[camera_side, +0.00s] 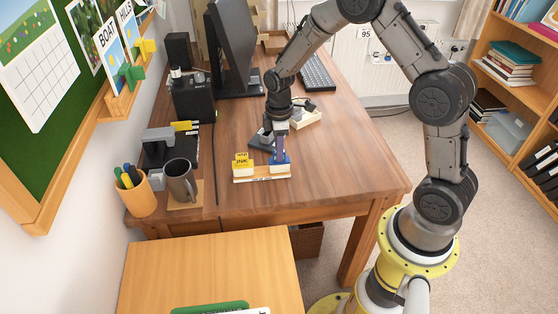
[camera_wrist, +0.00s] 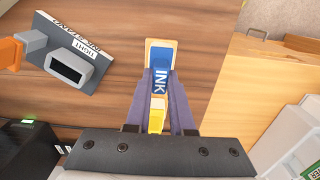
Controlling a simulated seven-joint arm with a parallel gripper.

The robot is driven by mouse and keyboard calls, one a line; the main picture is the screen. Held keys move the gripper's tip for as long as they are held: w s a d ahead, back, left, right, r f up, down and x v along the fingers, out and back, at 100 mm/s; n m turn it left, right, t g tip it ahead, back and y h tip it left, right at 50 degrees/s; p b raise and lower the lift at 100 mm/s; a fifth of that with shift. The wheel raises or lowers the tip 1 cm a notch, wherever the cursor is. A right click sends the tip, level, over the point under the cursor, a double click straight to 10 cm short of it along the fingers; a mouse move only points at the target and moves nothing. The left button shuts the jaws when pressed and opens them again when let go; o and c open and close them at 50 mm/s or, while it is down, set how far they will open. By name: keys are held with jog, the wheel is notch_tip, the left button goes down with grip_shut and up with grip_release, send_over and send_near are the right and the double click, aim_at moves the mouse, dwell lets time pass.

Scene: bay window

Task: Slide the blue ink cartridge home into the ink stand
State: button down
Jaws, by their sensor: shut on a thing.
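A grey mug (camera_side: 180,182) and an orange pen pot (camera_side: 137,194) stand to the left. A keyboard (camera_side: 317,72) and a dark monitor (camera_side: 234,50) are behind. In the wrist view, a dark plate with a grey open block (camera_wrist: 75,62) lies left of the cartridge.

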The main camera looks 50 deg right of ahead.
jog(key=shift+r, duration=0.75)
dwell(0.5)
jog(key=shift+r, duration=1.7)
jog(key=shift+s+n, duration=0.15)
jog(key=shift+n, duration=0.35)
jog(key=shift+r+n, duration=0.25)
jog(key=shift+n, duration=0.35)
jog(key=w+d+r+n, duration=0.4)
jog(key=w+d+n, duration=0.5)
jog(key=w, duration=0.2)
jog(key=shift+w+r, duration=0.15)
jog(key=shift+r, duration=0.15)
